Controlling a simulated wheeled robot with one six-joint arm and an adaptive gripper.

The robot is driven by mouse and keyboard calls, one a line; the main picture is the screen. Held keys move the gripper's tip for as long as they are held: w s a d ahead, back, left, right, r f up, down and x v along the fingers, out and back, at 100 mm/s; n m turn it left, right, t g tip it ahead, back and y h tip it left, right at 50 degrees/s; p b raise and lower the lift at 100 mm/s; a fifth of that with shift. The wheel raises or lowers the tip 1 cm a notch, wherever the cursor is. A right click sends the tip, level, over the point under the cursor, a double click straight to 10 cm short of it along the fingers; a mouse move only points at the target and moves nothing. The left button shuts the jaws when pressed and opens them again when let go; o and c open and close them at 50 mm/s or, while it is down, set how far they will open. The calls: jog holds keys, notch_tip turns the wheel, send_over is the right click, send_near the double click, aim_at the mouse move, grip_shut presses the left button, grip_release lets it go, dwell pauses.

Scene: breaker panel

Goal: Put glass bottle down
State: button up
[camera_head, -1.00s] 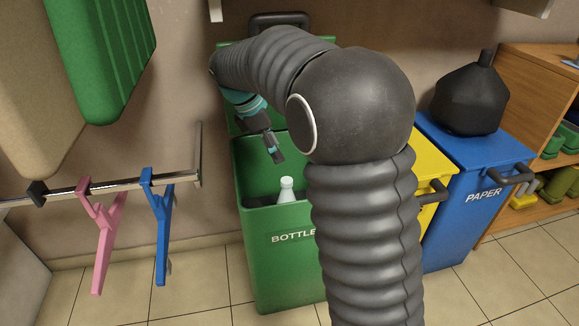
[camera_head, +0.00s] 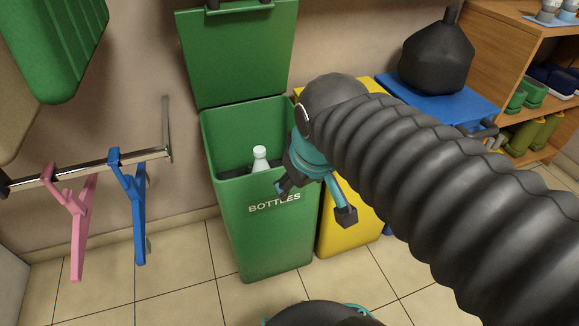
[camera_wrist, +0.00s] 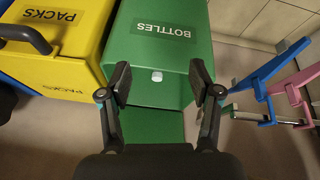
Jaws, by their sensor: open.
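The pale glass bottle (camera_head: 260,158) stands upright inside the open green bin marked BOTTLES (camera_head: 262,235), its white cap and neck near the rim. My gripper (camera_head: 313,200) is open and empty, in front of the bin's right front side, apart from the bottle. In the wrist view my gripper's (camera_wrist: 160,82) two fingers are spread with nothing held. A small white piece, apparently the bottle's top (camera_wrist: 156,76), shows between them beyond, at the edge of the green bin (camera_wrist: 190,35). The bottle's lower part is hidden in the bin.
The green lid (camera_head: 238,50) stands raised against the wall. A yellow bin (camera_head: 345,232) and a blue bin (camera_head: 460,100) with a black bag (camera_head: 437,58) are to the right. A rail (camera_head: 90,170) with pink and blue hangers is at left.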

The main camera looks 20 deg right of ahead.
jog(key=shift+s+f+m+t, duration=0.2)
jog(key=shift+s+f+m, duration=0.3)
jog(key=shift+s, duration=0.2)
jog(key=shift+s+f+m+t, duration=0.2)
jog(key=shift+s+f+m, duration=0.15)
jog(key=shift+s+m, duration=0.3)
jog(key=shift+r, duration=0.1)
